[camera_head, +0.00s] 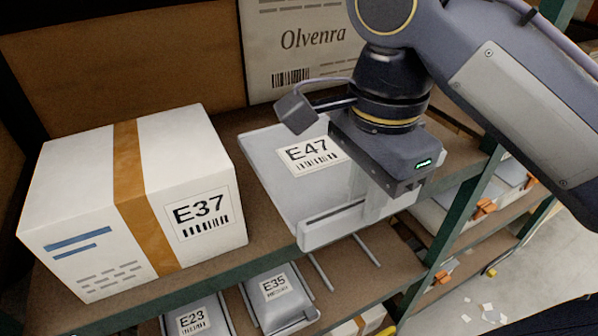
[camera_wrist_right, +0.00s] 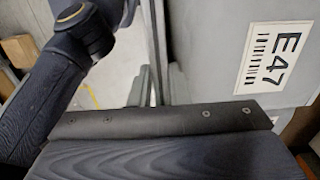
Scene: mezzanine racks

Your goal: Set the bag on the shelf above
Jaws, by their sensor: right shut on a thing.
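The pale grey bag with the E47 label (camera_head: 280,185) is at the upper shelf board, to the right of the E37 box. My right gripper (camera_head: 372,188) is over the bag's front right part and is shut on it. The bag looks flat, with its front edge at the shelf's front edge. I cannot tell whether it rests fully on the board. The wrist view also shows the bag (camera_wrist_right: 215,50), its label large at the right. The upper shelf (camera_head: 262,253) has a green front beam. My left gripper is not in view.
A white box labelled E37 (camera_head: 75,190) stands close to the bag's left. An Olvenra carton (camera_head: 310,35) stands behind it. Below, grey bags E35 (camera_head: 278,300) and E23 (camera_head: 195,318) lie on a lower shelf. A green upright (camera_head: 462,218) stands right of the bag.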

